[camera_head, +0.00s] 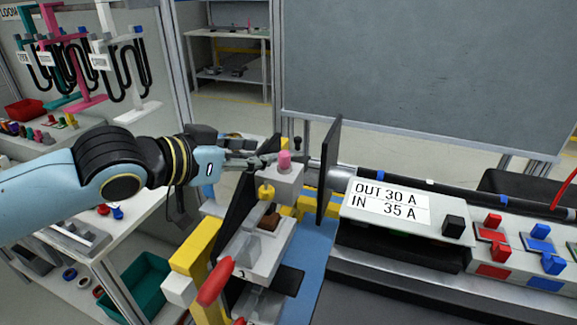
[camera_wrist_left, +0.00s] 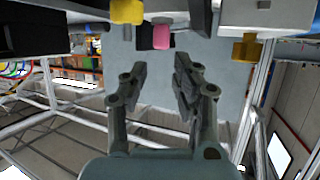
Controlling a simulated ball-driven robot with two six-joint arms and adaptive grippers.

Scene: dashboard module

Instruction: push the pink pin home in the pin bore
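The pink pin (camera_head: 284,160) stands upright in the top of a light grey block (camera_head: 286,182), with its pink head showing above the block's top face. The bore itself is hidden under the pin. My left gripper (camera_head: 252,160) comes in from the left and is close beside the pin. In the left wrist view the two fingers (camera_wrist_left: 160,66) are apart with nothing between them. The pink pin (camera_wrist_left: 162,37) shows just beyond the fingertips there. I cannot tell from these views whether a finger touches it. My right gripper is in neither view.
A yellow knob (camera_head: 266,192) stands just in front of the block. A dark upright plate (camera_head: 329,170) rises to its right. A labelled box (camera_head: 388,207) and red and blue switches (camera_head: 493,232) lie further right. A red handle (camera_head: 215,283) sticks up in front.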

